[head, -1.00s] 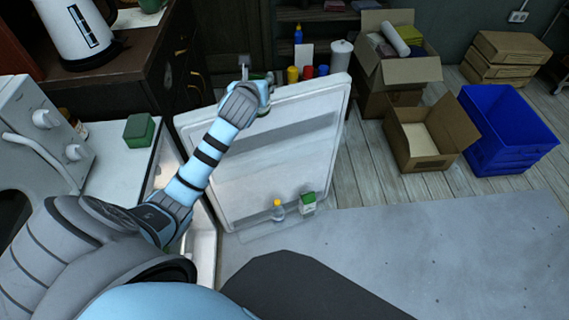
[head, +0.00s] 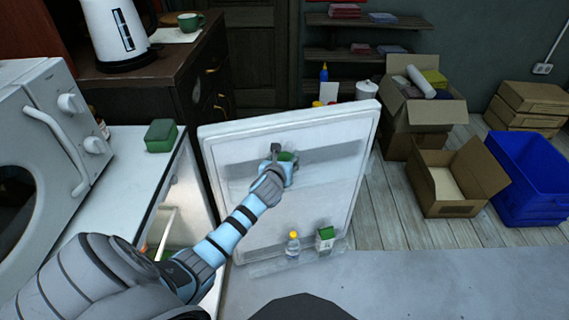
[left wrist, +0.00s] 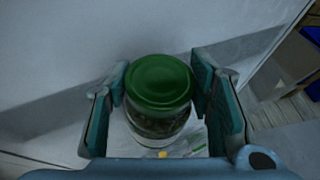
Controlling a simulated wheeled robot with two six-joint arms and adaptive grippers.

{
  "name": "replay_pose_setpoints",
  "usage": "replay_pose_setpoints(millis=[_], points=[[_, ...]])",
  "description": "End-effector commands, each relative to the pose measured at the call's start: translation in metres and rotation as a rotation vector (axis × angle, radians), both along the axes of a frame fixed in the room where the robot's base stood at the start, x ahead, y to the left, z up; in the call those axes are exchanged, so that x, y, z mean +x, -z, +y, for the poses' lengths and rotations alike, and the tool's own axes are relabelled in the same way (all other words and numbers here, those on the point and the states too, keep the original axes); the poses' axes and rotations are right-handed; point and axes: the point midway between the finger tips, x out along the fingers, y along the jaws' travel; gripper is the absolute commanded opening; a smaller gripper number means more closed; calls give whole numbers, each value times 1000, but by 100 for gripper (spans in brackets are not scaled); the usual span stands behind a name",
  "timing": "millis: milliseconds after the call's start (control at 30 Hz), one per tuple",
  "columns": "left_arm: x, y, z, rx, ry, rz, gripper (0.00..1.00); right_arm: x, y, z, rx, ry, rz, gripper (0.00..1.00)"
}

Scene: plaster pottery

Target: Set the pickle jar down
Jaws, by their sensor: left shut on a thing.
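The pickle jar (left wrist: 160,108) is glass with a green lid and dark contents, and it sits between the fingers of my left gripper (left wrist: 163,100). In the head view my left gripper (head: 281,158) is in front of the inner face of the open fridge door (head: 235,150). Only the jar's green lid shows there, and the hand hides the rest. The gripper is shut on the jar and holds it above the low door shelf (head: 268,267). My right gripper is out of view.
A yellow-capped bottle (head: 293,246) and a green-and-white carton (head: 325,240) stand on the door shelf. The fridge interior opens at the left. Cardboard boxes and a blue crate (head: 530,185) stand at right.

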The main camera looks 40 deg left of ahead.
Motion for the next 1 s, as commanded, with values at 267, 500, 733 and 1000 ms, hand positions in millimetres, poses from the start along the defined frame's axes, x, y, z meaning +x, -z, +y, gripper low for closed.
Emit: replay_pose_setpoints(millis=[267, 500, 733, 1000], points=[[0, 1, 0, 0, 0, 3, 56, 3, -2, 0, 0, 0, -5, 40], [0, 0, 0, 0, 0, 3, 68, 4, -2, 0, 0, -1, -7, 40], [-4, -4, -2, 0, -1, 4, 68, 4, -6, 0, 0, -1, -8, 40], [-54, -31, -27, -1, 0, 5, 68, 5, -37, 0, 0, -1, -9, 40]])
